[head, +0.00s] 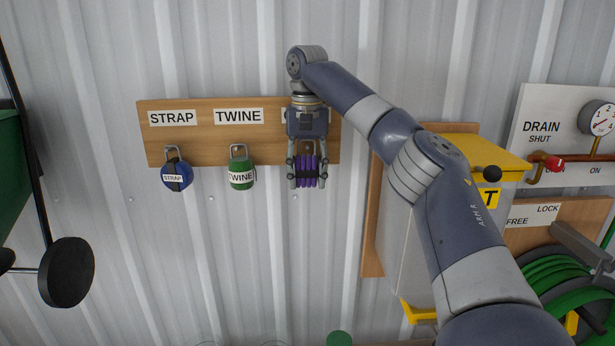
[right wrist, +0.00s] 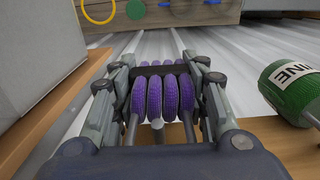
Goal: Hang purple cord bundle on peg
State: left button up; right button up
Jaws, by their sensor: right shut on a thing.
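The purple cord bundle (head: 307,172), banded in black, is upright in front of the lower edge of the wooden peg board (head: 205,136). My right gripper (head: 307,181) points down and is shut on the bundle, one finger on each side. In the right wrist view the purple coils (right wrist: 160,95) lie between the fingers. There a grey round-ended peg (right wrist: 158,127) shows between two grey rods that run from the bundle. I cannot tell whether these rods pass around the peg or stay in front of it. My left gripper is not in view.
A blue strap bundle (head: 177,174) and a green twine bundle (head: 242,174) hang on the board at left. A yellow-topped box (head: 478,158) is right of it, with a green hose reel (head: 565,275) beyond. Bare corrugated wall (head: 215,265) lies below.

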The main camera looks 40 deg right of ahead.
jog(key=shift+w+d, duration=0.15)
jog(key=shift+d+f, duration=0.15)
jog(key=shift+f, duration=0.15)
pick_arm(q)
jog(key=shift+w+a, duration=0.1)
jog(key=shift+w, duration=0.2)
pick_arm(e)
jog(key=shift+f, duration=0.1)
dwell(0.3)
jog(key=o, duration=1.2)
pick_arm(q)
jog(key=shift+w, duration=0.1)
